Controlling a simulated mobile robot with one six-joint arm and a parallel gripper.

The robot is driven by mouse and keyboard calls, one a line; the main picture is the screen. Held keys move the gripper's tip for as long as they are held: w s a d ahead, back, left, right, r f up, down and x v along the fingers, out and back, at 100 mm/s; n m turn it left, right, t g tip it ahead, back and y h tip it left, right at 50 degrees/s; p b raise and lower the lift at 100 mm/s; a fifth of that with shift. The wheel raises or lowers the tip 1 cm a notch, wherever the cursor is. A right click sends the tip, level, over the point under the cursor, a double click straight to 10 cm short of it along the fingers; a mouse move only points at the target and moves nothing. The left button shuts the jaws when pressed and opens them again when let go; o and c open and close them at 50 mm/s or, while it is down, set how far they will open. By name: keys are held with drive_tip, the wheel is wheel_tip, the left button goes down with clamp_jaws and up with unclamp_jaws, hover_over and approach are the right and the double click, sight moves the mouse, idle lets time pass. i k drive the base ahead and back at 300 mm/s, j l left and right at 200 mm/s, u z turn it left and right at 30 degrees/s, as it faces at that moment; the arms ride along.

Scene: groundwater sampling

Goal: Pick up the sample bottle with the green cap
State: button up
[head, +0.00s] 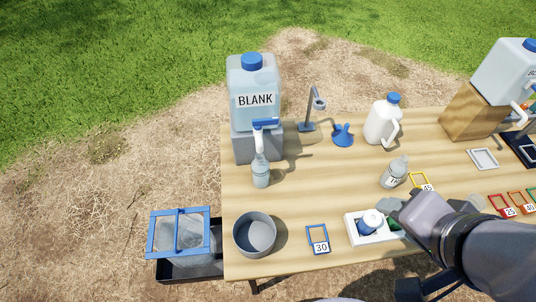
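A white rack (362,238) stands at the table's front edge, holding a blue-and-white item (370,221) in its left part. A small green patch (395,223) shows at the rack's right side, partly hidden by my gripper; it may be the green cap, but I cannot make out a bottle under it. My gripper (392,208) is over or beside the rack's right end, coming in from the lower right. Its fingers are partly hidden by my arm, so I cannot tell whether they are open or hold anything.
A clear bottle (260,171) stands below the BLANK container (254,90). A grey bowl (255,234) and a blue frame (317,238) are left of the rack.

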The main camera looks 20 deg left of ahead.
sight(260, 166)
drive_tip(key=u, duration=1.35)
drive_tip(key=i+j+z, duration=0.1)
drive_tip(key=z, duration=0.3)
drive_tip(key=i+j+z, duration=0.1)
drive_tip(key=z, duration=0.25)
drive_tip(key=j+z, duration=0.25)
drive_tip(key=z, duration=0.15)
